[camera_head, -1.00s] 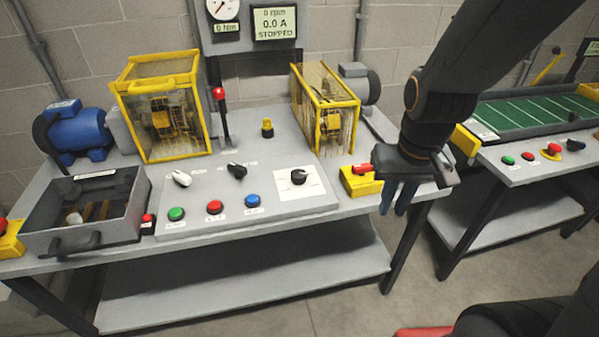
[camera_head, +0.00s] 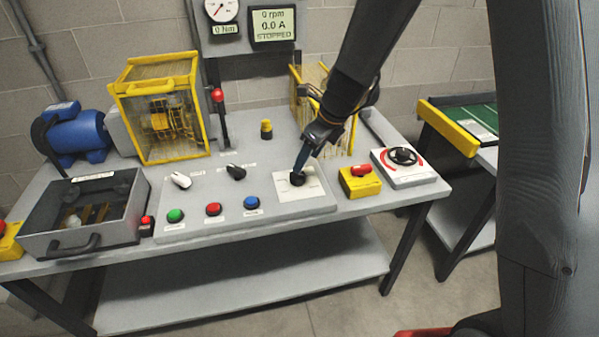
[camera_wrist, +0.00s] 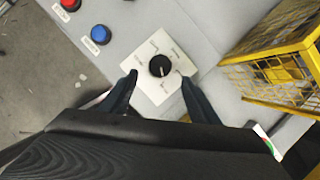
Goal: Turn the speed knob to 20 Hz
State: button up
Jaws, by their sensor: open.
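The speed knob (camera_head: 297,178) is a black round knob on a white square plate (camera_head: 313,189) at the right of the sloped grey control panel. In the wrist view the knob (camera_wrist: 160,66) shows a pale pointer line, and marks ring it on the plate; they are too small to read. My gripper (camera_head: 304,163) is above the knob in the head view. In the wrist view my gripper (camera_wrist: 158,78) is open, with one dark blue finger on each side of the knob and gaps between. The display (camera_head: 273,24) reads 0 rpm, 0.0 A, STOPPED.
Green (camera_head: 176,215), red (camera_head: 214,209) and blue (camera_head: 251,203) buttons sit left of the knob. A yellow box with a red top (camera_head: 361,181) and a red-marked dial (camera_head: 403,158) are to its right. A yellow mesh guard (camera_head: 308,90) stands behind it.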

aim_at(298, 179)
jog(key=shift+x, duration=3.95)
jog(key=shift+a, duration=0.1)
jog(key=c, duration=1.1)
